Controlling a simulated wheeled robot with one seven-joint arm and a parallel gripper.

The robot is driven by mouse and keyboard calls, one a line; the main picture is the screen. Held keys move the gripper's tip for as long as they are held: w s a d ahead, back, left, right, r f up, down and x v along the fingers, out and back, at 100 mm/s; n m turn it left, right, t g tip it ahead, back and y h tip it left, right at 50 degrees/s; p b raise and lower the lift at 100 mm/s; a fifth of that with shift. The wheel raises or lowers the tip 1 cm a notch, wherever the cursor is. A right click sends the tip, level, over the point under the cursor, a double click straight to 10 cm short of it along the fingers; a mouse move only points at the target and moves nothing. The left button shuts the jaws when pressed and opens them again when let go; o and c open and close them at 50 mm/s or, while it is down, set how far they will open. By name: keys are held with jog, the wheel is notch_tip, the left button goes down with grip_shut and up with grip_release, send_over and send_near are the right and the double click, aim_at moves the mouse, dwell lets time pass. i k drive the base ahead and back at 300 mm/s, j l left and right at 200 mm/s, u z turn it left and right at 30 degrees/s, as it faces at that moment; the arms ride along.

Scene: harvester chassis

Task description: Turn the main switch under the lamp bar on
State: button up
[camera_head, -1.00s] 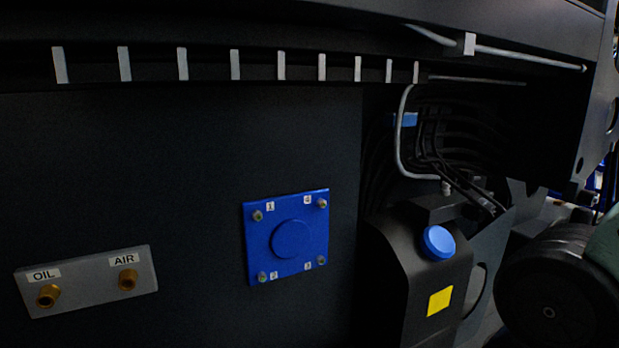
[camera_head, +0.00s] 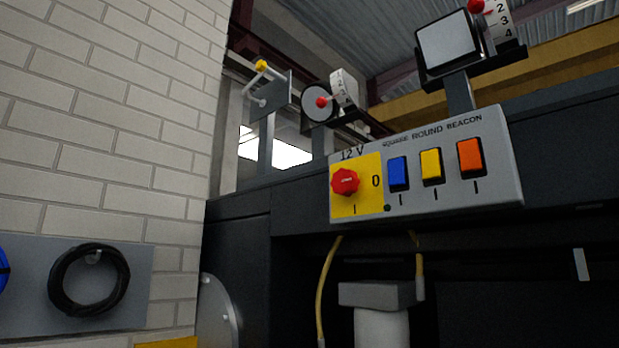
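The main switch is a red knob (camera_head: 345,181) on a yellow plate (camera_head: 371,203) marked "12 V", with "0" to the knob's right and "I" below it. A small pale mark crosses the knob, but it is too small to tell its exact setting. The plate is on the left end of a grey panel (camera_head: 448,200). To its right are blue (camera_head: 398,173), yellow (camera_head: 431,166) and orange (camera_head: 470,157) rockers under the words "SQUARE", "ROUND" and "BEACON". Above the panel stand a square lamp (camera_head: 448,45) and a round lamp (camera_head: 319,103). My gripper is not in view.
A white brick wall (camera_head: 110,130) fills the left, with a black cable coil (camera_head: 89,280) on a grey board. Yellow cables (camera_head: 325,290) hang below the panel, near a grey-topped cylinder (camera_head: 381,325). The dark chassis (camera_head: 237,250) lies behind them.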

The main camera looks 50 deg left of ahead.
aim_at(346, 183)
jog(key=k+l+u, duration=0.1)
jog(key=u, duration=1.3)
